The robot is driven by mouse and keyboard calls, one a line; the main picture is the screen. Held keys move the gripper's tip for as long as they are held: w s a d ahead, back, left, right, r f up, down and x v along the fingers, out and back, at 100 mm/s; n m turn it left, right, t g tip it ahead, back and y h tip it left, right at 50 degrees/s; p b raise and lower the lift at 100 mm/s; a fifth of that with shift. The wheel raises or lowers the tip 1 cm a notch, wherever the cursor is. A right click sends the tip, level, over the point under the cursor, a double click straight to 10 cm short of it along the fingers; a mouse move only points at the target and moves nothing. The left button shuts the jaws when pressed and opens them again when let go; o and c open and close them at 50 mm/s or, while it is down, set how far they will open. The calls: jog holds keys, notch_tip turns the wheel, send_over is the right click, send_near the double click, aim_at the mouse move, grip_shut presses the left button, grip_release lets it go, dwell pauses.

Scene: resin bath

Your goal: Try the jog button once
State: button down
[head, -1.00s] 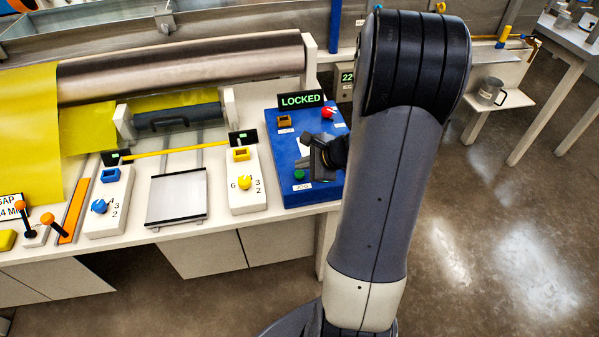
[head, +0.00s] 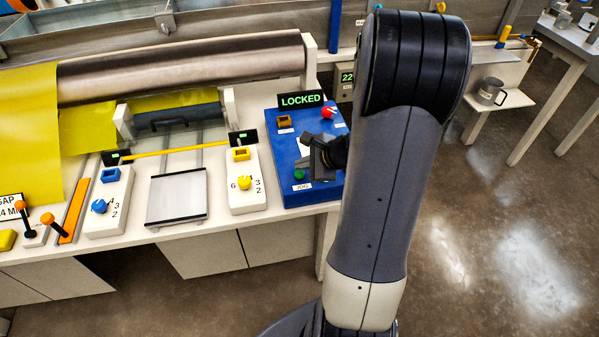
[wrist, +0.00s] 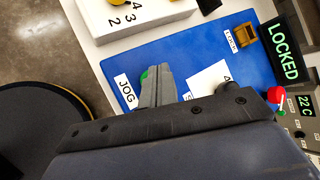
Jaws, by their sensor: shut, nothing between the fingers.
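The green jog button (head: 299,174) sits on the blue control panel (head: 300,195), just above its JOG label (head: 302,187). In the wrist view the green button (wrist: 144,75) is mostly hidden behind my fingertips, beside the JOG label (wrist: 125,91). My gripper (head: 316,160) is over the front part of the panel and is shut and empty. In the wrist view its fingers (wrist: 157,72) point at the button; whether they touch it I cannot tell. The display (head: 301,100) at the panel's back reads LOCKED in green.
A red knob (head: 328,112) and a brown-orange square switch (head: 284,121) are on the same panel. To the left stands a white block with a yellow dial (head: 244,182). A metal roller (head: 180,68) with yellow sheet lies behind. Open floor is at the right.

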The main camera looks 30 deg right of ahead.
aim_at(303, 175)
jog(key=shift+f, duration=0.1)
jog(key=shift+f+b, duration=0.35)
jog(key=shift+b, duration=0.2)
jog(key=shift+f+b, duration=0.55)
jog(key=shift+b, duration=0.05)
dwell(0.5)
jog(key=shift+r, duration=0.1)
jog(key=shift+r+p, duration=0.75)
jog(key=shift+r, duration=0.15)
notch_tip(303, 175, up, 5)
jog(key=p, duration=0.4)
jog(key=shift+s+a+f, duration=0.1)
jog(key=shift+a, duration=0.05)
dwell(0.8)
